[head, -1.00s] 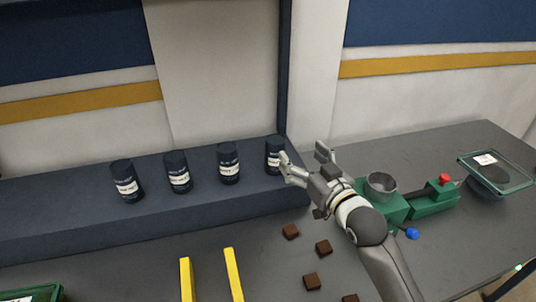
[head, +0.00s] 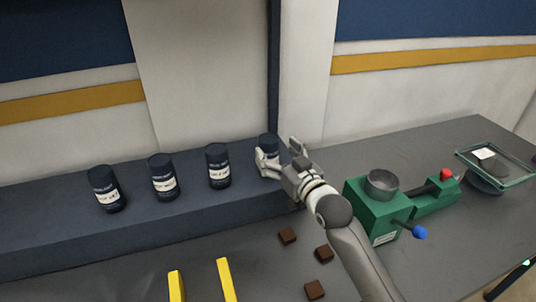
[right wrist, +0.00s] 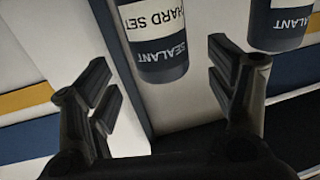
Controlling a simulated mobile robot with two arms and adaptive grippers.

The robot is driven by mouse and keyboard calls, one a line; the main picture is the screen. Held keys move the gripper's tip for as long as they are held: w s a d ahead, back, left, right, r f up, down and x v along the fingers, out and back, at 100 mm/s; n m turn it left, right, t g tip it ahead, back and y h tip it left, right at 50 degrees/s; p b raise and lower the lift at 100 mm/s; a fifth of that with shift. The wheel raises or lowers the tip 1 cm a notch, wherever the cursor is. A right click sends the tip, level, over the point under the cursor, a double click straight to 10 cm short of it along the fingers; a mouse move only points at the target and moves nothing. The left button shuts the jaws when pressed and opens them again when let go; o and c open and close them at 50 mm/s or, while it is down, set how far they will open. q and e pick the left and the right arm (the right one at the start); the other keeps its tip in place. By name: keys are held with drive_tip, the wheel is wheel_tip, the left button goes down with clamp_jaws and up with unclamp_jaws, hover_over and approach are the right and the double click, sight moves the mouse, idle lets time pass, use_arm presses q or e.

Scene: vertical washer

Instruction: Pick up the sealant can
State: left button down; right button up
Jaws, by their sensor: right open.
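Several dark cans with white labels stand in a row on a raised dark ledge. The rightmost can (head: 269,142) is partly hidden behind my right gripper (head: 280,153), which is open with its fingers at the can's near side. In the right wrist view, a can labelled "SEALANT" and "HARD SET" (right wrist: 155,50) appears upside down between the open fingers of my right gripper (right wrist: 160,65), apart from both. Another can labelled "SEALANT" (right wrist: 280,25) shows at the right edge. In the head view the other cans (head: 218,166) stand to the left. My left gripper is not in view.
A green machine (head: 375,212) with a metal cup, red knob and blue knob stands right of my right arm. A glass-topped device (head: 495,165) stands at far right. Brown blocks (head: 288,236) and yellow bars (head: 226,280) lie in front of the ledge (head: 130,230). A wall stands behind.

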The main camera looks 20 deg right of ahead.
sight(268, 143)
drive_tip(key=shift+w+a+p, duration=0.15)
drive_tip(key=shift+w+p, duration=0.25)
drive_tip(key=shift+w, duration=0.35)
drive_tip(key=w, duration=0.1)
drive_tip(key=w+p, duration=0.1)
drive_tip(key=w, duration=0.1)
drive_tip(key=shift+a+f, duration=0.1)
drive_tip(key=shift+a, duration=0.2)
drive_tip(key=shift+w+a+f, duration=0.1)
drive_tip(key=shift+w+f, duration=0.05)
drive_tip(key=shift+w, duration=0.2)
drive_tip(key=shift+s, duration=0.1)
drive_tip(key=shift+c, duration=0.9)
drive_tip(key=c, duration=1.2)
drive_tip(key=shift+c, duration=0.2)
drive_tip(key=shift+r, duration=0.25)
